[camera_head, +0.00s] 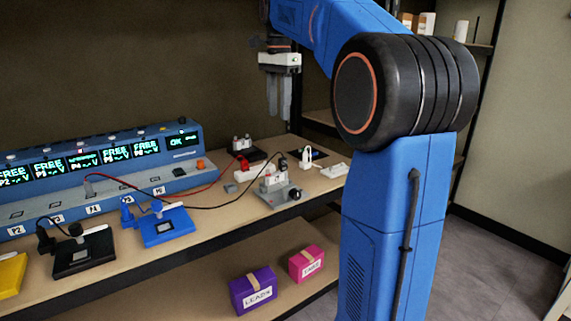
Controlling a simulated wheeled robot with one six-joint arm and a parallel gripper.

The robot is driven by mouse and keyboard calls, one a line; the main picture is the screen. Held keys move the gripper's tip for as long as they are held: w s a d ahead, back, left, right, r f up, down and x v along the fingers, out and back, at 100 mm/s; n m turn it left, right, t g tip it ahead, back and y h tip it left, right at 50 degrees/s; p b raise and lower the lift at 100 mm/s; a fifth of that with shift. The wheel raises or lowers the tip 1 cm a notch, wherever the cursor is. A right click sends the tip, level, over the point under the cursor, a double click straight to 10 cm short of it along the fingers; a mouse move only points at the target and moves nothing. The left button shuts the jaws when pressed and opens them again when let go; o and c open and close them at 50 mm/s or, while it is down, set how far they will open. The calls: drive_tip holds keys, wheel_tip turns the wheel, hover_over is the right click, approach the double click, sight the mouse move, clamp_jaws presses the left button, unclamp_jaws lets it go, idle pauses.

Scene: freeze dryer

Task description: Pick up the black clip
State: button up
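My gripper (279,112) hangs above the back right part of the bench, its grey fingers pointing down. The fingers appear close together, seen from the side, so I cannot tell whether they are open or shut. Nothing shows hanging from them. A small black piece that appears to be the black clip (283,164) stands at the end of a black lead, on or beside a grey fixture (278,190). It is below the gripper and well apart from it. A red clip (242,162) at the end of a red lead is to its left.
A blue unit with several screens (100,165) fills the back left of the bench. Blue (162,228), black (85,254) and yellow (10,274) stands are in front. A white power strip (335,170) lies to the right. Purple (252,290) and pink (306,263) boxes sit on the lower shelf.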

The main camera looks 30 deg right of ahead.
drive_tip(key=w+d, duration=0.1)
hover_over(283, 158)
drive_tip(key=shift+m, duration=0.4)
drive_tip(key=f, duration=1.1)
drive_tip(key=shift+w+a+f, duration=0.15)
drive_tip(key=shift+a+f, duration=0.05)
drive_tip(key=shift+a, duration=0.05)
drive_tip(key=shift+d+f, duration=0.2)
drive_tip(key=shift+f, duration=2.55)
drive_tip(key=shift+c, duration=0.2)
drive_tip(key=shift+s, duration=0.2)
clamp_jaws()
